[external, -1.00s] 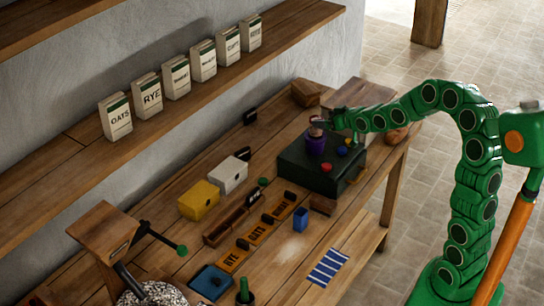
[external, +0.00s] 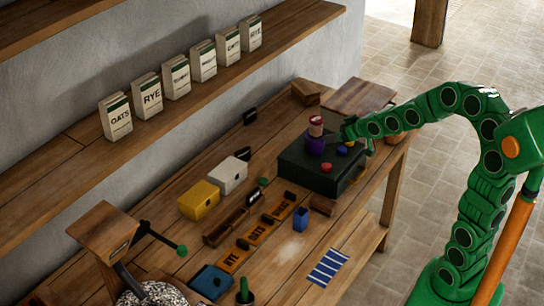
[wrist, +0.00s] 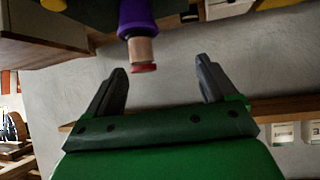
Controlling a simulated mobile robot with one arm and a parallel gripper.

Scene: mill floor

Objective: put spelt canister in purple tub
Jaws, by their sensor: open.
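The purple tub (external: 315,145) stands on top of the dark green box at the far end of the bench. A small tan canister with a red lid (external: 316,125) stands upright in its mouth, its upper part sticking out; I cannot read its label. My gripper (external: 349,131) is open and empty, just right of the canister and apart from it. In the wrist view, which looks upside down, the canister (wrist: 143,51) and the tub (wrist: 137,14) show beyond my spread fingers (wrist: 161,66). The canister's lower end is hidden in the tub.
The green box (external: 305,170) also carries a red knob (external: 343,151), a blue one (external: 327,164) and a yellow one (external: 350,142). A yellow box (external: 199,201), a white box (external: 229,175) and a blue cup (external: 300,220) stand nearer. Labelled cartons line the wall shelf.

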